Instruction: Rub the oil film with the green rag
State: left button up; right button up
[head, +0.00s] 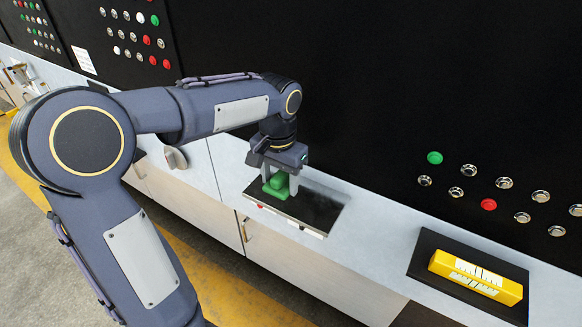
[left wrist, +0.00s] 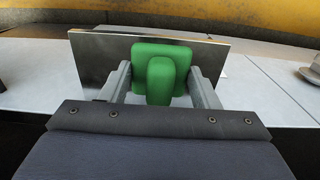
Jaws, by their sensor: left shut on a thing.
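A green rag (head: 277,183) shows as a block with a raised grip part on top. My left gripper (head: 280,180) is shut on that raised part, with one finger on each side. The rag rests on or just above a dark flat plate (head: 318,210), toward its left end. In the left wrist view the green rag (left wrist: 160,68) sits between my fingers in front of the plate (left wrist: 100,58). I cannot pick out an oil film on the dark plate. My right gripper is not in view.
The plate lies on a light grey counter (head: 375,225). A yellow level-like block (head: 475,277) lies on a black mat at the right. A black wall panel with buttons, such as a green one (head: 435,158), rises behind. Most counter between plate and mat is clear.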

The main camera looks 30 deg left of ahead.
pick_arm(q)
jog(key=shift+r+p, duration=0.85)
jog(key=shift+r, duration=0.4)
jog(key=shift+f, duration=0.1)
